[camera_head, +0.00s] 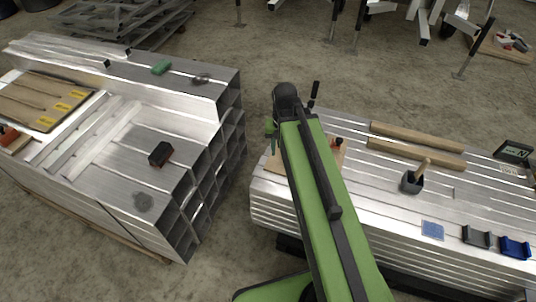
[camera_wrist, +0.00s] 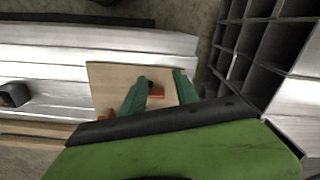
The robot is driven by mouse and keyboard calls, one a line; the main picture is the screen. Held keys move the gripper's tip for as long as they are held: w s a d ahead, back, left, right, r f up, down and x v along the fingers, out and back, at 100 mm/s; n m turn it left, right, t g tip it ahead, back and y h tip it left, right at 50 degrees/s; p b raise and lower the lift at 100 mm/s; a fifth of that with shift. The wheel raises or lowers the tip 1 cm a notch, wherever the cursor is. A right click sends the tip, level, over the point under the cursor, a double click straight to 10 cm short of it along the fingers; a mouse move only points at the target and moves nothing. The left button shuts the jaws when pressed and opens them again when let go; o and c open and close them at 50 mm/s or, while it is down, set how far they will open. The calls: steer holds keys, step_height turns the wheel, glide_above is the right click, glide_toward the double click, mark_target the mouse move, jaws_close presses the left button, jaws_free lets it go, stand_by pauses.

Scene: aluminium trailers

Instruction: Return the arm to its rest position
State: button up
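My green arm (camera_head: 330,205) is stretched out from the bottom of the head view, over the near corner of the right-hand stack of aluminium profiles (camera_head: 278,205). My gripper (camera_wrist: 160,76) shows two green fingers in the wrist view. In the head view the arm hides much of this board (camera_head: 275,166).
Two wooden bars (camera_head: 415,137), a dark cup (camera_head: 411,183) with a wooden handle, a blue card (camera_head: 432,230) and a blue holder (camera_head: 515,247) sit on the right stack. The left stack (camera_head: 100,180) carries a black block (camera_head: 160,154). Open floor (camera_head: 250,60) lies beyond.

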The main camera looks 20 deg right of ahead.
steer(key=s+a+n, duration=0.1)
steer(key=a+n, duration=0.2)
steer(key=a, duration=0.3)
steer(key=shift+n, duration=0.3)
step_height(320, 180, up, 13)
steer(key=p, duration=1.3)
